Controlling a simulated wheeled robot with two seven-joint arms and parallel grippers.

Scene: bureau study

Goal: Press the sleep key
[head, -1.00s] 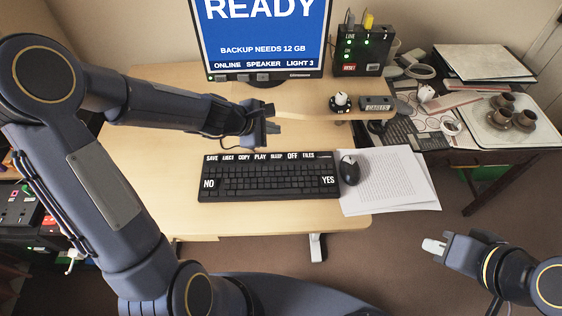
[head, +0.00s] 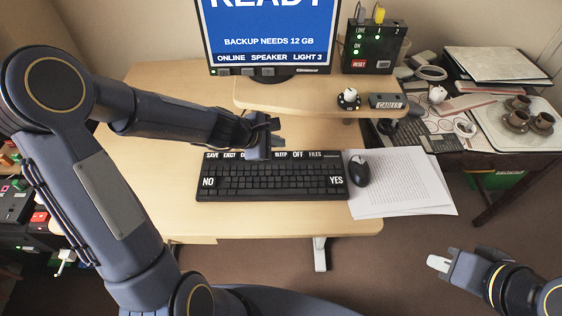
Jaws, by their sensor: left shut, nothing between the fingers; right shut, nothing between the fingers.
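The black keyboard (head: 272,182) lies on the desk, with a top row of labelled keys reading SAVE, EJECT, OFF and FILES. The sleep key (head: 282,154) is in that row, left of OFF; its label is partly covered at its left end. My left gripper (head: 261,154) is shut and empty over the top row, just left of the sleep key, hiding the labels between EJECT and sleep. I cannot tell whether it touches a key. My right gripper (head: 438,263) is shut and empty, away from the desk at the lower right.
A monitor (head: 265,42) reading READY stands on a raised shelf (head: 300,98) behind the keyboard. A mouse (head: 359,168) and papers (head: 405,182) lie to the right. A side table holds a tray (head: 490,125) with cups. Bare desk lies in front of the keyboard.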

